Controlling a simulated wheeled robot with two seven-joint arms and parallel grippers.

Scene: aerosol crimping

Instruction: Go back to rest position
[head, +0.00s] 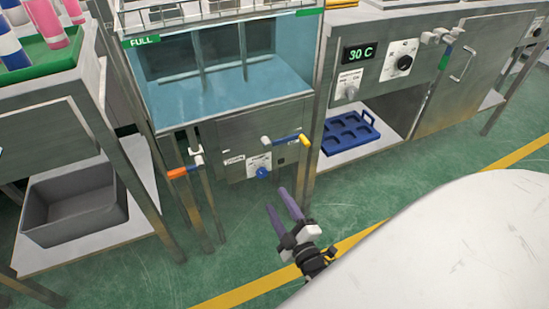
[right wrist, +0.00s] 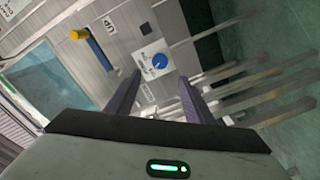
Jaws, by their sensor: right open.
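My right gripper (head: 283,206) has purple fingers and is open and empty. In the head view it is over the green floor, in front of and below the water tank's control panel. In the right wrist view its two fingers (right wrist: 160,98) are apart, with the panel's blue knob (right wrist: 159,61) seen between and beyond them. That knob also shows in the head view (head: 263,172). I cannot tell the exact gap between the fingers and the panel. My left gripper is not in view.
A blue tray (head: 349,135) is on a shelf at right. A grey bin (head: 75,208) is on the left shelf. Open floor lies below.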

